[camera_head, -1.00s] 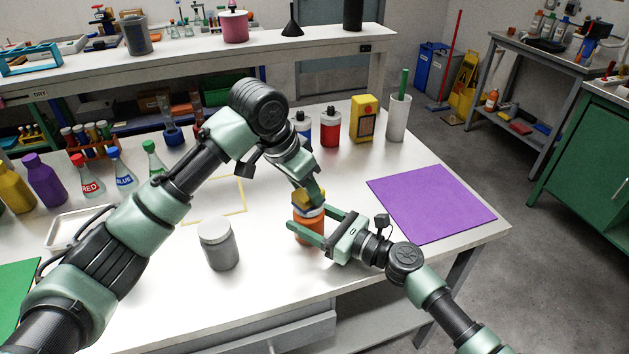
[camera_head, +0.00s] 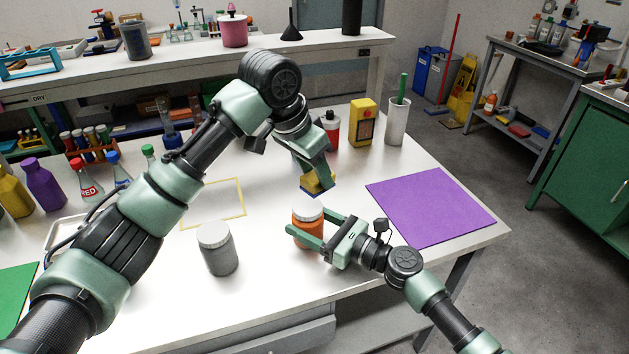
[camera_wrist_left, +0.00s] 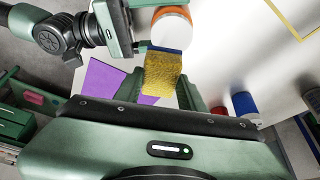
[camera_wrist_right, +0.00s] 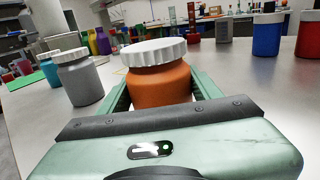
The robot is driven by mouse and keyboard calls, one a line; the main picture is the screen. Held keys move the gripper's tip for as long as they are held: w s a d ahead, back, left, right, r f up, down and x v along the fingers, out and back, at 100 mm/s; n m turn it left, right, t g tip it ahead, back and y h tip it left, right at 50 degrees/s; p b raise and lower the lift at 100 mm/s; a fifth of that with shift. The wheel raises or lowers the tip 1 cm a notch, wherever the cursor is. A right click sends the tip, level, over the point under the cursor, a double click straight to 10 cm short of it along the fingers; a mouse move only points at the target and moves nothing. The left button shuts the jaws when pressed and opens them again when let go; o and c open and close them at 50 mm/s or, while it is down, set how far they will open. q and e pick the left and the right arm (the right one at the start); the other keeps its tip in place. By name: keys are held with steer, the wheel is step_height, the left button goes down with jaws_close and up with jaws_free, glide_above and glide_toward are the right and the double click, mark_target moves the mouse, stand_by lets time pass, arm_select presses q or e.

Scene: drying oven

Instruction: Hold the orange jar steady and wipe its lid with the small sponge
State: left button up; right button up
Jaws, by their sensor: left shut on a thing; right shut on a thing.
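The orange jar (camera_head: 306,232) with its white lid (camera_head: 308,210) stands upright on the table near the front. My right gripper (camera_head: 312,238) is shut around its body; the jar also shows between the fingers in the right wrist view (camera_wrist_right: 160,86). The small sponge (camera_head: 316,184), yellow with a blue side, is held in my left gripper (camera_head: 318,176). It is above and beyond the jar, apart from the lid. In the left wrist view the sponge (camera_wrist_left: 164,74) sits between the fingers, with the jar's white lid (camera_wrist_left: 172,34) beyond it.
A grey jar (camera_head: 218,250) with a white lid stands left of the orange jar. A purple mat (camera_head: 430,203) lies to the right. A yellow outline (camera_head: 214,214) marks the table behind. A red jar (camera_head: 331,128), yellow box (camera_head: 362,122) and white cup (camera_head: 397,122) stand at the back.

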arm_select(q)
steer(key=shift+r, duration=1.65)
arm_select(e)
steer(key=o, duration=1.5)
steer(key=shift+c, duration=0.2)
steer(key=shift+d, duration=0.1)
steer(key=v, duration=1.1)
steer(key=shift+s+d, duration=0.3)
